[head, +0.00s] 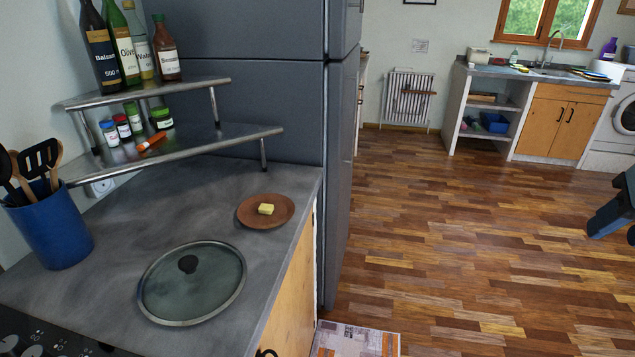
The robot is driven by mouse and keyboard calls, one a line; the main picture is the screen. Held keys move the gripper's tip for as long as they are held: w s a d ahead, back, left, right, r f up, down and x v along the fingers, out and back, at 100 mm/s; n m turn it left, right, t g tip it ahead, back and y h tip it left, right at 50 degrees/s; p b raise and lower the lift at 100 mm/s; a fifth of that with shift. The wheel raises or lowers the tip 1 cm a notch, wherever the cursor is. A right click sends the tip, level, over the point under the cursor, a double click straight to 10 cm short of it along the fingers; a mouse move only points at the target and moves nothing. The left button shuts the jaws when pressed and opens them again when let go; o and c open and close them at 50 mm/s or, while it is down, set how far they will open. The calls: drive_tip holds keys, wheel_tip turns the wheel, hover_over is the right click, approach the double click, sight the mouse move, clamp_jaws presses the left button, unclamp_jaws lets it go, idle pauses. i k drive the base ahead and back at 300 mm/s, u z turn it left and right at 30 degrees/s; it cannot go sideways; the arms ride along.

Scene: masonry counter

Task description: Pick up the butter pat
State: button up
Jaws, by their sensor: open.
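The butter pat (266,209) is a small pale yellow block. It lies on a round brown plate (249,221) on the grey counter, near the counter's right edge. My gripper (611,231) is partly in view at the right edge of the head view, cut off by the frame. It is open, with nothing seen between its fingers. It is well to the right of the butter pat, over the wooden floor in the picture.
A glass lid (205,295) with a dark knob lies in front of the plate. A two-tier metal shelf (215,146) with bottles and jars stands behind. A blue utensil holder (50,230) is at left. The tall grey fridge (255,105) stands behind the counter.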

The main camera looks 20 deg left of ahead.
sight(264, 208)
drive_tip(key=u, duration=0.15)
drive_tip(key=i, duration=1)
drive_tip(key=u, duration=0.7)
